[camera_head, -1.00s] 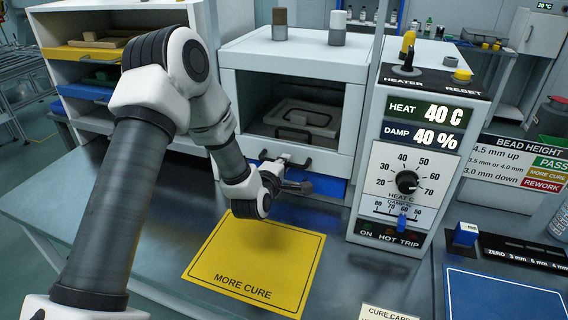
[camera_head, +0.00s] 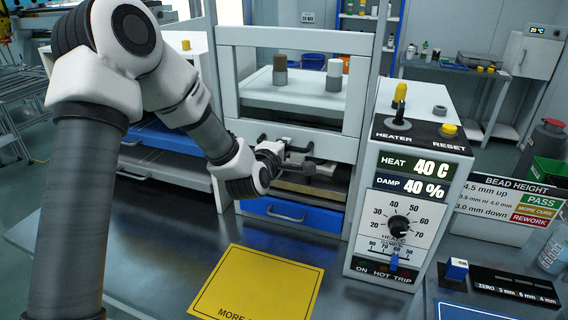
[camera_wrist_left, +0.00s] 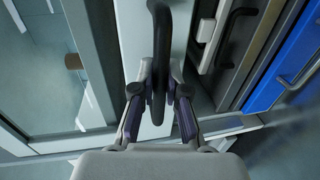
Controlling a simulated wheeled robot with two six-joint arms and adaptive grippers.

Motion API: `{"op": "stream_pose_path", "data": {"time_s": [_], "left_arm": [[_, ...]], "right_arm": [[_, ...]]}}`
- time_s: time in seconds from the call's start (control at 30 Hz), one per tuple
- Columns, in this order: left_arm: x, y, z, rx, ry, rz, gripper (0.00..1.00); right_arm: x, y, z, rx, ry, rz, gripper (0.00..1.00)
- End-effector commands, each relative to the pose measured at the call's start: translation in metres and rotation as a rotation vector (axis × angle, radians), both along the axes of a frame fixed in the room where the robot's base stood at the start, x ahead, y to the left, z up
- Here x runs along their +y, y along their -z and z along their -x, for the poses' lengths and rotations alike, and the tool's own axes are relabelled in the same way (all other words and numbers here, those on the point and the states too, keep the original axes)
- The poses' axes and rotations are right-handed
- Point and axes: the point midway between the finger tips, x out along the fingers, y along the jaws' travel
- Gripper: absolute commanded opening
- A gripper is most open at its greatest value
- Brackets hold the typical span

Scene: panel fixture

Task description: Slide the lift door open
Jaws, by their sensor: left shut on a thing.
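The lift door (camera_head: 300,39) is a white frame with a clear window on the front of the white cabinet. It stands raised, its top rail well above the cabinet top, with a gap open below its bottom rail. Its dark bar handle (camera_head: 262,139) is on the bottom rail; the handle also shows in the left wrist view (camera_wrist_left: 160,50). My left gripper (camera_head: 284,147) is shut on this handle, the fingers on both sides of the bar in the left wrist view (camera_wrist_left: 160,92). The gripper hides part of the handle. My right gripper is not in view.
A blue drawer (camera_head: 255,207) sits below the opening. The control panel (camera_head: 408,185) stands close on the right. A yellow mat (camera_head: 262,285) lies on the bench in front. Two capped cylinders, brown (camera_head: 280,72) and white (camera_head: 334,75), show behind the door window.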

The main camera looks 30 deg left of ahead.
Motion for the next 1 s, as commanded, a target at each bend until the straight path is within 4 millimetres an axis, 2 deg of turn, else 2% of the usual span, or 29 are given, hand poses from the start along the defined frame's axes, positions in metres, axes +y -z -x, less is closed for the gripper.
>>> {"op": "stream_pose_path", "data": {"time_s": [0.03,0.1,0.3,0.77,0.8,0.87,1.0], "left_arm": [[0.0,-0.02,0.0,-0.005,-0.001,0.001,0.0],[0.0,-0.035,0.0,-0.004,-0.001,0.001,0.0],[0.0,-0.059,0.0,-0.001,-0.001,0.001,0.0],[0.0,-0.065,0.0,0.001,-0.001,0.0,0.0],[0.0,-0.065,0.0,0.001,-0.001,0.0,0.16],[0.0,-0.065,0.0,0.001,-0.001,0.0,0.38],[0.0,-0.065,0.0,0.002,-0.001,0.0,0.39]], "right_arm": [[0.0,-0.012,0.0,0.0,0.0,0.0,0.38],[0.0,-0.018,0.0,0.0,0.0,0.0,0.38],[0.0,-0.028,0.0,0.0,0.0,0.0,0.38],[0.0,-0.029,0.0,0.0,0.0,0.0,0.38],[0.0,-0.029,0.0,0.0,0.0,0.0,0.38],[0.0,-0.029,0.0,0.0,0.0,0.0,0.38],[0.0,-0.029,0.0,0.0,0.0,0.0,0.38]]}}
